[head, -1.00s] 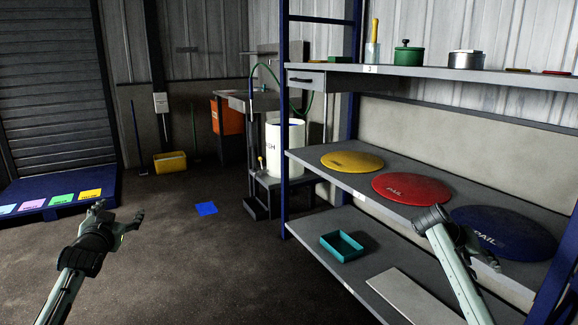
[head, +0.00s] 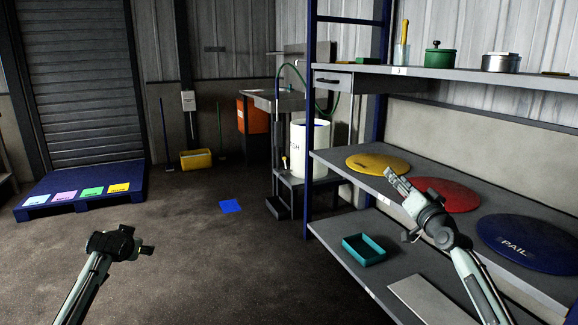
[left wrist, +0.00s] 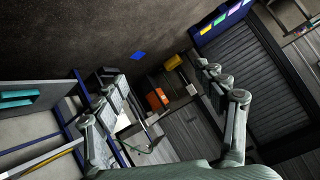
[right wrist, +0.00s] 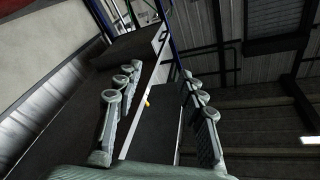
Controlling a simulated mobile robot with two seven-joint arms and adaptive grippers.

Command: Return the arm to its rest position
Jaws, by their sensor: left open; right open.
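My right gripper (head: 400,208) is open and empty in the head view, in front of the middle shelf board and the red disc. Its spread fingers also show in the right wrist view (right wrist: 160,115), with nothing between them. My left gripper (head: 136,243) is at the lower left of the head view, above open floor. In the left wrist view its fingers (left wrist: 165,110) are wide apart and empty.
The blue shelf rack (head: 312,120) stands close on the right, with yellow (head: 377,162), red (head: 447,196) and blue (head: 528,244) discs. A teal tray (head: 364,250) lies on its lower board.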

